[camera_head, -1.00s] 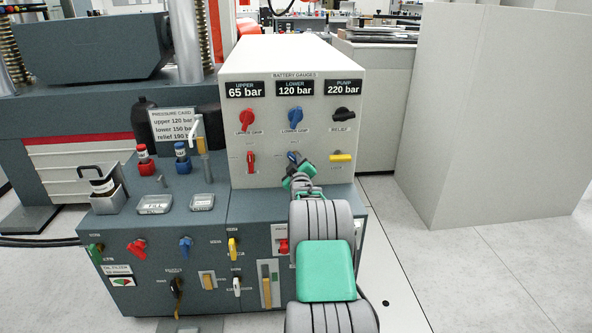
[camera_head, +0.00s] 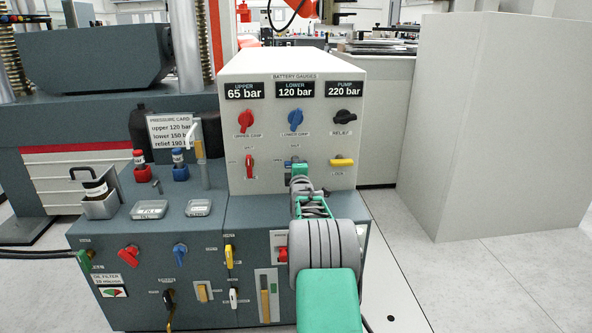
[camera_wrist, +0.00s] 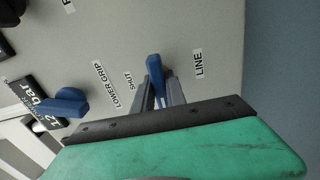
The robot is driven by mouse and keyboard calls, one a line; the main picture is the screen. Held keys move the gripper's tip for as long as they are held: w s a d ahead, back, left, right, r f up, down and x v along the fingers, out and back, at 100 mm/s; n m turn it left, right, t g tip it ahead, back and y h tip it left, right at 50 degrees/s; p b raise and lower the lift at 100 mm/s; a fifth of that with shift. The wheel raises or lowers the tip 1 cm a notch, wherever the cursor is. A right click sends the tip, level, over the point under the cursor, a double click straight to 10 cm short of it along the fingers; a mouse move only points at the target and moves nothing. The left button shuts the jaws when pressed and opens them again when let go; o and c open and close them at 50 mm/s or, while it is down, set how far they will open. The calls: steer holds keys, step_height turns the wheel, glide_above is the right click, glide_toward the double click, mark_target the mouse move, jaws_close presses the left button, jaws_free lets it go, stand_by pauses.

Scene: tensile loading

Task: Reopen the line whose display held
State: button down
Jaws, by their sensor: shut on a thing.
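The gauge panel has three displays: upper 65 bar (camera_head: 245,90), lower 120 bar (camera_head: 290,89) and pump 220 bar (camera_head: 345,88). The pressure card (camera_head: 171,131) reads upper 120, lower 150, relief 190 bar. My gripper (camera_wrist: 160,92) is shut on the small blue line lever (camera_wrist: 154,68) below the lower grip knob, between the labels SHUT and LINE. In the head view the blue lever (camera_head: 287,163) is partly hidden by my gripper (camera_head: 298,167). The red line lever (camera_head: 250,164) to its left stands upright. The blue lower grip knob (camera_wrist: 66,104) also shows in the wrist view.
A yellow lock lever (camera_head: 342,162) sits right of my gripper, and a black relief knob (camera_head: 345,117) is above it. The red upper grip knob (camera_head: 245,121) is to the left. More coloured levers line the cabinet front (camera_head: 200,250). A grey partition (camera_head: 490,120) stands at the right.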

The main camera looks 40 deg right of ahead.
steer(key=shift+n, duration=0.3)
steer(key=c, duration=1.4)
jaws_free()
steer(key=shift+o, duration=0.2)
steer(key=p+v, duration=0.2)
steer(key=v, duration=0.5)
steer(key=shift+s+a, duration=0.3)
